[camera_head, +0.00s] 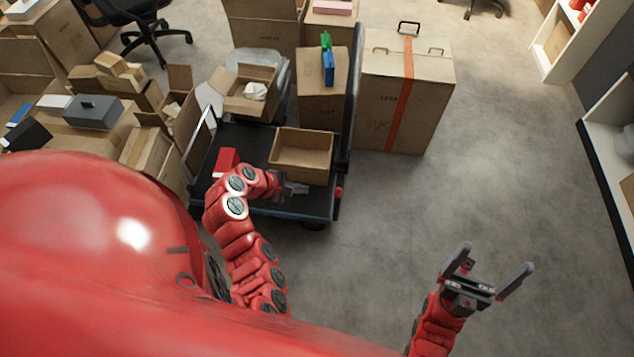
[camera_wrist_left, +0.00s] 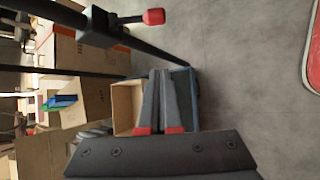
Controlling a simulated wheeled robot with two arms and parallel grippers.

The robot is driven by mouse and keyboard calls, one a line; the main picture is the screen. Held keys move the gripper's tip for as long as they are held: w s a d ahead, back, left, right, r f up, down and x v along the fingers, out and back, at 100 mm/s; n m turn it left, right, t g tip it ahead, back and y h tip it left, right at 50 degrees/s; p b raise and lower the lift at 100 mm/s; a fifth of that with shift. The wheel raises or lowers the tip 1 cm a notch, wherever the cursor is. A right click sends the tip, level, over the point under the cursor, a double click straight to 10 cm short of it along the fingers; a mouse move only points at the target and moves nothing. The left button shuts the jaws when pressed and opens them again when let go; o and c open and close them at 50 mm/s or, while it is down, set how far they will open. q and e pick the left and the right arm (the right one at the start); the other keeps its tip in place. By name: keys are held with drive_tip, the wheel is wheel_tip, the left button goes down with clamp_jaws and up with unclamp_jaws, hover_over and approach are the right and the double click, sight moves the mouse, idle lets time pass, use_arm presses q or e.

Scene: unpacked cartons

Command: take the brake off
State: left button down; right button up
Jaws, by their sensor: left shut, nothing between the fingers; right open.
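A small red-tipped lever (camera_head: 339,192), which looks like the brake, is at the near right corner of a dark cart (camera_head: 240,140). In the left wrist view, a red-tipped black lever (camera_wrist_left: 154,17) sticks out from a dark bar at the top. My left gripper (camera_head: 303,188) is over the cart's near edge, just left of the lever. Its fingers (camera_wrist_left: 160,72) are together with nothing between them, apart from the red tip. My right gripper (camera_head: 497,256) is open and empty above bare floor at the lower right.
An open carton (camera_head: 302,155) sits on the cart right beside my left gripper, with a red box (camera_head: 226,160) to its left. A tall carton with an orange strap (camera_head: 400,95) stands behind right. Cartons crowd the left. The floor (camera_head: 500,170) on the right is clear.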

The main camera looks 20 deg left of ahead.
sight(339, 184)
use_arm(q)
drive_tip(key=w+d+f+p, duration=0.1)
drive_tip(key=w+d+f, duration=0.3)
drive_tip(key=d, duration=0.2)
drive_tip(key=shift+d, duration=0.4)
drive_tip(key=shift+w+r, duration=0.1)
idle(0.4)
